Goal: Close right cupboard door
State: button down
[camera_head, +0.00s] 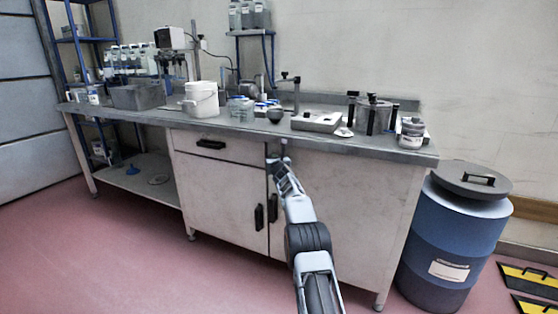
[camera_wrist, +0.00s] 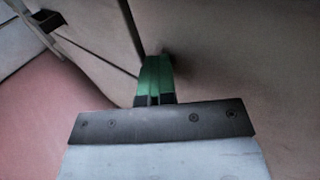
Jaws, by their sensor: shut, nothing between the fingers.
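The right cupboard door (camera_head: 350,200) is the pale panel at the right of the bench front in the head view, partly hidden by my arm. Its dark handle (camera_head: 272,208) shows just left of my arm. The door looks flush or nearly so; I cannot tell if a small gap remains. In the wrist view the door face (camera_wrist: 230,50) fills the right side, with a dark seam along its left edge. My gripper (camera_head: 274,160) is at the door's upper left corner, below the worktop. Its green fingers (camera_wrist: 155,78) are shut and empty, with tips at or very near the door face.
The left door (camera_head: 222,192) and the drawer (camera_head: 215,146) look closed. The worktop (camera_head: 340,142) overhangs above my gripper and carries containers and lab equipment. A blue drum (camera_head: 450,240) stands right of the bench. The pink floor in front is clear.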

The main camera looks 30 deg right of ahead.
jog(key=shift+s+d+r, duration=0.1)
jog(key=shift+d+r, duration=0.1)
jog(key=shift+r, duration=0.3)
jog(key=shift+s+d+r, duration=0.1)
jog(key=shift+d+r, duration=0.1)
jog(key=shift+r, duration=0.4)
jog(key=shift+a, duration=0.1)
jog(key=f+b+v, duration=0.2)
jog(key=b+v, duration=0.4)
jog(key=v, duration=0.7)
jog(key=shift+s+a, duration=0.2)
jog(key=shift+a, duration=0.25)
